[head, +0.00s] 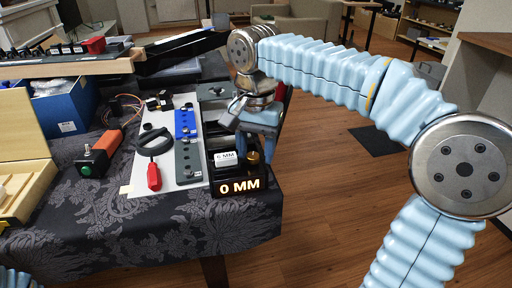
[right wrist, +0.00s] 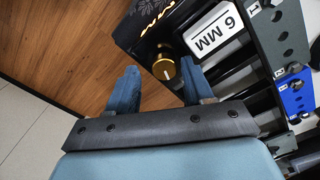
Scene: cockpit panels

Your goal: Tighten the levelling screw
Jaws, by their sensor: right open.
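The levelling screw is a brass knob (head: 253,158) on a black block (head: 238,186) at the table's front right corner. My right gripper (head: 256,146) is open and empty, pointing down just above the knob. In the right wrist view, the knob (right wrist: 163,68) shows between the two blue fingertips, closer to the right one; I cannot tell whether either touches it. My left gripper is not in view; only a bit of my left arm shows at the bottom left.
A wooden case (head: 22,160) stands far left. Open floor lies right of the table.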

